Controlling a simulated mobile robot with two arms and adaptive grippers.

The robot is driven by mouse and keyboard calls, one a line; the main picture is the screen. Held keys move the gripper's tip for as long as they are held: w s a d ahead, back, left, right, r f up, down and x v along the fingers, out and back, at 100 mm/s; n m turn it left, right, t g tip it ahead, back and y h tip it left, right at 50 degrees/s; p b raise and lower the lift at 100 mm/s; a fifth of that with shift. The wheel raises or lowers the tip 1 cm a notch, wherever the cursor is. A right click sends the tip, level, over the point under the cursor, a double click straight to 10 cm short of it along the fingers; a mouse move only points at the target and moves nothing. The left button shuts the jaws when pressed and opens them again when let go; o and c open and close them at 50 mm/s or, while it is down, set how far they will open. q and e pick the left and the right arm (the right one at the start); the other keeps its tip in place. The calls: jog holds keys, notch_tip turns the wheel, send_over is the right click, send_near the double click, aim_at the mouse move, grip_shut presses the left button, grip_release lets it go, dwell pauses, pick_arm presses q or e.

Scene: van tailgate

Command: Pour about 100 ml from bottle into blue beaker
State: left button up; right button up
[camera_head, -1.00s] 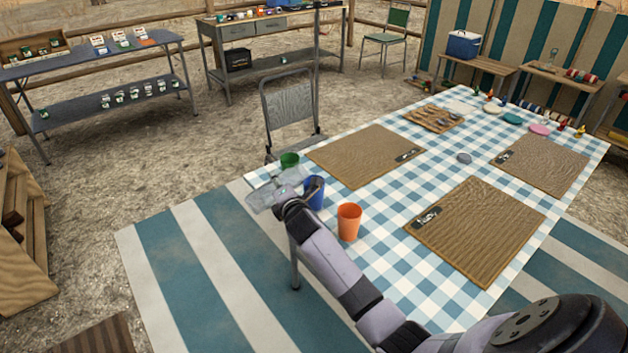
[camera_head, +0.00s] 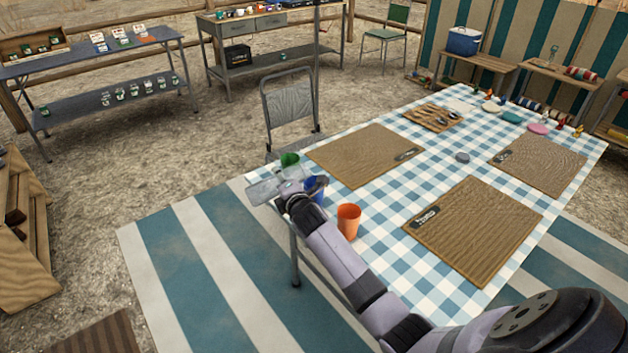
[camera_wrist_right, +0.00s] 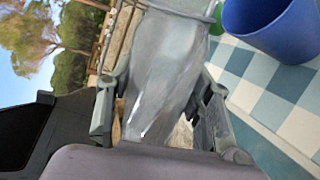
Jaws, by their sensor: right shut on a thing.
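My right gripper (camera_wrist_right: 160,115) is shut on a clear bottle (camera_wrist_right: 165,60), which lies between its fingers in the right wrist view. In the head view the bottle (camera_head: 266,188) is tilted close to horizontal at the table's left corner. The blue beaker (camera_head: 316,190) stands on the table beside the gripper and is partly hidden by my arm. In the right wrist view the blue beaker (camera_wrist_right: 275,28) is at the upper right, apart from the bottle body. Whether liquid flows cannot be told. My left gripper is not in view.
A green cup (camera_head: 289,161) stands behind the blue beaker and an orange cup (camera_head: 348,221) in front of it. Brown placemats (camera_head: 475,228) lie on the checked tablecloth (camera_head: 390,215). A folding chair (camera_head: 290,108) stands at the table's far side.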

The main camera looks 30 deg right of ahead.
jog(key=shift+d+r, duration=0.15)
jog(key=shift+r, duration=0.1)
jog(key=shift+d+r+m+p, duration=0.1)
jog(key=shift+r+m+p, duration=0.15)
jog(key=shift+p, duration=0.35)
jog(key=shift+r+m+p, duration=0.2)
jog(key=shift+m+p, duration=0.15)
jog(key=shift+p, duration=0.15)
jog(key=shift+r, duration=0.1)
jog(key=shift+d, duration=0.1)
jog(key=shift+w+d+y+p, duration=0.1)
jog(key=shift+w+y+p, duration=0.1)
jog(key=shift+y+p, duration=0.15)
jog(key=shift+s+d+r+m+p, duration=0.4)
jog(key=shift+m+p, duration=0.2)
jog(key=shift+p, duration=0.1)
dwell(1.0)
